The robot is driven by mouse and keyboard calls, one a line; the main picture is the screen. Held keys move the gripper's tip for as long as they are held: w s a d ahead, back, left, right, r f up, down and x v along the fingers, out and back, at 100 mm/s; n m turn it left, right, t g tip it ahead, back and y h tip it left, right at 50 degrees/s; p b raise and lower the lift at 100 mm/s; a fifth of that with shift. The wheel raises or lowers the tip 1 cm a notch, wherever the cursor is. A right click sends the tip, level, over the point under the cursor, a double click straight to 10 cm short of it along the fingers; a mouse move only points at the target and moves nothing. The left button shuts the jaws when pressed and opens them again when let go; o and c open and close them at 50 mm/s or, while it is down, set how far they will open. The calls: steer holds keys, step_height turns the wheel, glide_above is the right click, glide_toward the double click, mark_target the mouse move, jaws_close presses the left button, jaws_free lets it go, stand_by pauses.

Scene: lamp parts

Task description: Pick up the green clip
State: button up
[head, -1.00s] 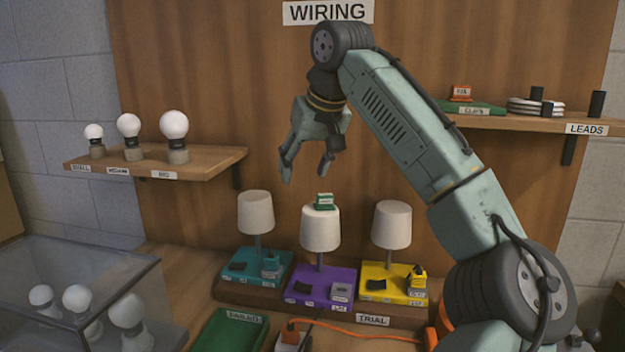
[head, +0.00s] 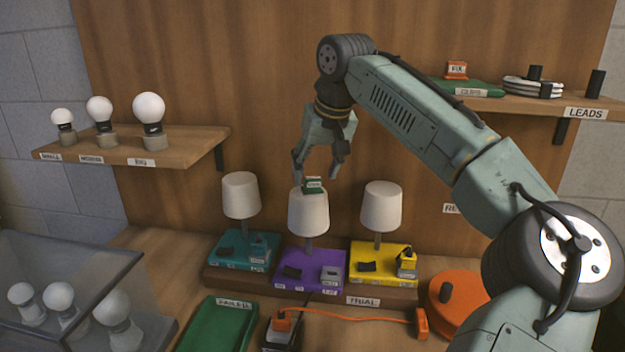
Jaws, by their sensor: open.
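The small green clip (head: 314,186) with a white label rests on top of the middle lamp's white shade (head: 309,213). That lamp stands on a purple base (head: 310,270). My gripper (head: 317,172) is open and points down. Its fingertips are just above the clip, one toward each side of it in the head view. I cannot tell whether they are level with the clip in depth.
Lamps on teal (head: 245,253) and yellow (head: 383,262) bases flank the middle one. A green tray (head: 217,328) and an orange lead (head: 365,316) lie in front. A bulb shelf (head: 185,147) is left; a shelf with a green clips tray (head: 480,90) is upper right.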

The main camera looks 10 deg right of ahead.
steer(key=shift+x, duration=0.9)
steer(key=shift+r, duration=0.1)
steer(key=shift+c, duration=0.3)
steer(key=c, duration=0.9)
steer(key=shift+c, duration=0.2)
